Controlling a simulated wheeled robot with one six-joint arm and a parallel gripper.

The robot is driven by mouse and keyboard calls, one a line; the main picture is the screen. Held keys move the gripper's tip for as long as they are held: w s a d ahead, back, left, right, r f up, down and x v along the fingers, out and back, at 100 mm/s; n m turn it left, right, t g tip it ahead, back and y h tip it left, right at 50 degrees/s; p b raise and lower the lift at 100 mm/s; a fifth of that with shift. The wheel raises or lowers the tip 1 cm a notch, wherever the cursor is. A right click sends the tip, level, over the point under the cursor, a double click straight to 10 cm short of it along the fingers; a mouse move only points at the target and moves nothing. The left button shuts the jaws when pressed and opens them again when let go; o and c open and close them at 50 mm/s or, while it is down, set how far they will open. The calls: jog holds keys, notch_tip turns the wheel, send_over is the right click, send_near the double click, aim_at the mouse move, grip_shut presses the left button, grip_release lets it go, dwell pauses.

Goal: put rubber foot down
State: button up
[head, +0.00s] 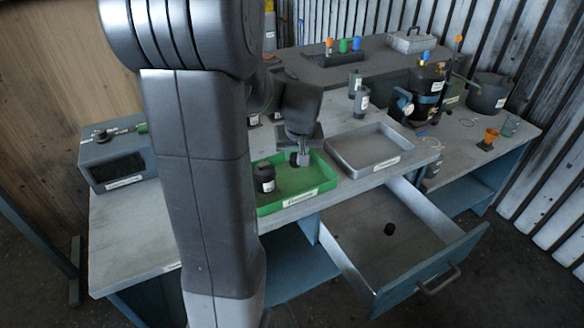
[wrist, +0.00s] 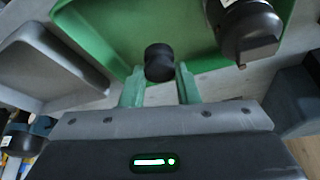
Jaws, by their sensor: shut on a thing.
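The rubber foot (wrist: 159,62) is a small black, waisted cylinder between the two greenish fingertips of my gripper (wrist: 160,78) in the wrist view. My gripper is shut on it. In the head view my gripper (head: 299,157) points down over the right part of the green tray (head: 297,201). The tray also fills the top of the wrist view (wrist: 110,35). I cannot tell whether the foot touches the tray floor. Another small black piece (head: 389,229), much like the foot, lies in the open drawer (head: 360,240).
A black labelled cylinder (head: 264,180) stands in the green tray, left of my gripper. A grey tray (head: 370,150) sits to the right. The open drawer juts out below the bench front.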

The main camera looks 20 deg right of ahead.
aim_at(296, 166)
jog(key=shift+f, duration=2.55)
jog(key=shift+f, duration=0.1)
jog(key=o, duration=0.9)
jog(key=shift+o, duration=0.2)
jog(key=shift+s+r, duration=0.1)
jog(key=shift+r, duration=0.5)
jog(key=v, duration=1.1)
jog(key=shift+s, duration=0.2)
jog(key=shift+a, duration=0.1)
